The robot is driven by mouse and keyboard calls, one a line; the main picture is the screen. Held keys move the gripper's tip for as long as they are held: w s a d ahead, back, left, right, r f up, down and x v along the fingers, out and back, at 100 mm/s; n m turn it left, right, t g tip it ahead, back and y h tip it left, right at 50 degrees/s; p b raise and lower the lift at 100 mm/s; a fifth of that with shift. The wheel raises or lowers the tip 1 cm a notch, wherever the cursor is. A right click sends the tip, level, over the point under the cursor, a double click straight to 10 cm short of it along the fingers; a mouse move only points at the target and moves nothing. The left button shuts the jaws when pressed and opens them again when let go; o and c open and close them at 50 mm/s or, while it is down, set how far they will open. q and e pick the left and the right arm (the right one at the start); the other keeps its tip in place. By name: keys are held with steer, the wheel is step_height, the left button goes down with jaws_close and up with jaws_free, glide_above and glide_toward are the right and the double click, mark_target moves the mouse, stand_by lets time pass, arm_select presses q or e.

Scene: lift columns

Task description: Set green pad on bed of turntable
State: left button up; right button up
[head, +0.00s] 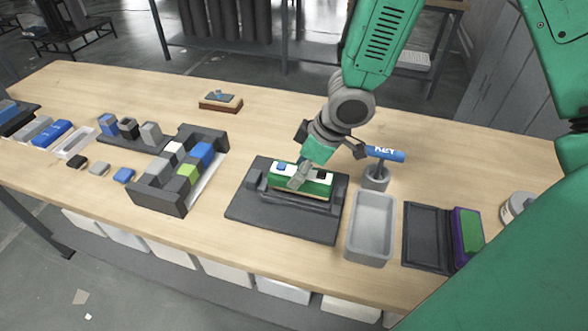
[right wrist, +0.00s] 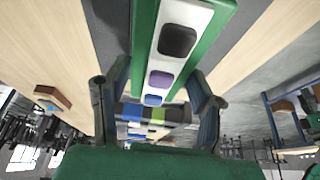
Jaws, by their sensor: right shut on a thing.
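The green pad (head: 318,187) is a long green block with a white strip and dark, blue and purple buttons on top. It also shows close up in the right wrist view (right wrist: 190,60). My right gripper (head: 300,178) is shut on it from above, and its fingers cover part of the middle. The pad is over a dark grey bed with a raised block (head: 245,208), which I take as the turntable's bed. Whether the pad touches the bed I cannot tell. My left gripper is not in view.
A grey tray (head: 370,228), a blue hammer-like tool (head: 384,154) on a stand and a dark case (head: 425,235) beside a purple-and-green block (head: 468,238) stand to the right. A dark rack (head: 160,197) with coloured blocks stands left. The back of the wooden table is mostly clear.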

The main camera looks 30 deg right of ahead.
steer(key=shift+d+f, duration=0.25)
steer(key=shift+d, duration=0.25)
steer(key=shift+d+f, duration=0.2)
steer(key=shift+d, duration=0.3)
steer(key=shift+a, duration=0.75)
steer(key=shift+d+f, duration=0.15)
steer(key=shift+d, duration=0.6)
steer(key=o, duration=1.6)
steer(key=shift+a, duration=0.45)
steer(key=o, duration=0.3)
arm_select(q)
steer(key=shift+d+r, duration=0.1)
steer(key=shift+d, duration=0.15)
arm_select(e)
steer(key=shift+d, duration=0.1)
